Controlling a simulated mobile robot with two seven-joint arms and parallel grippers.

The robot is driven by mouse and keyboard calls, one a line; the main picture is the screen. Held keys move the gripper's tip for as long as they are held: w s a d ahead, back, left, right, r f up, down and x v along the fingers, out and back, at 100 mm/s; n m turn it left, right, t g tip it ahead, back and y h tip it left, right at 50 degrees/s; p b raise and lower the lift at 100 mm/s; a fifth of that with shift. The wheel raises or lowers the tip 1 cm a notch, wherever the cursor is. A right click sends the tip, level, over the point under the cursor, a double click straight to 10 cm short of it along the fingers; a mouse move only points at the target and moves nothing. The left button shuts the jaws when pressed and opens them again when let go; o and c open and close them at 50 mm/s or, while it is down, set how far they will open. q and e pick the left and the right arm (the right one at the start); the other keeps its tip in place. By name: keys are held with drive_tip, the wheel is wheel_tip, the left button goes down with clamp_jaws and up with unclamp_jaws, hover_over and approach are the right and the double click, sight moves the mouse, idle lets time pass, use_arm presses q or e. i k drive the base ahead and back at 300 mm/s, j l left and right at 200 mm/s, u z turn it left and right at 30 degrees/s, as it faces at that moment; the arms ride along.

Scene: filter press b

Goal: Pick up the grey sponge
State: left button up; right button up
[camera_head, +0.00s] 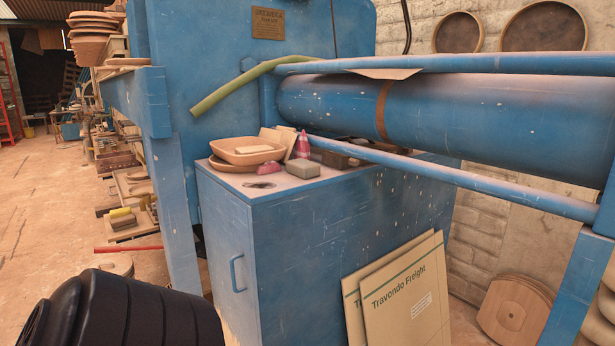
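A small grey block that looks like the grey sponge (302,168) lies on top of the blue cabinet (300,232), near the middle of its top surface. A pink-red lump (269,168) lies just to its left, and a pink-red bottle-like object (303,145) stands behind it. Neither of my grippers is in view, so I cannot tell whether they are open or shut. A black ribbed shape at the lower left may be part of my own arm.
A tan tray (247,152) sits at the cabinet's left. Blue bars (450,172) and a large blue cylinder (480,105) run across the right, close above the cabinet top. Cardboard sheets (405,300) lean on the cabinet front. A green hose (235,88) hangs above.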

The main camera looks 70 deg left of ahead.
sight(301, 168)
drive_tip(key=u, duration=2.1)
drive_tip(key=i+j, duration=0.15)
drive_tip(key=j, duration=0.2)
drive_tip(key=i+j, duration=0.1)
drive_tip(key=j, duration=0.3)
drive_tip(key=i+j, duration=0.15)
drive_tip(key=j, duration=0.2)
drive_tip(key=j+z, duration=0.25)
drive_tip(key=i+j+z, duration=0.1)
drive_tip(key=j+z, duration=0.2)
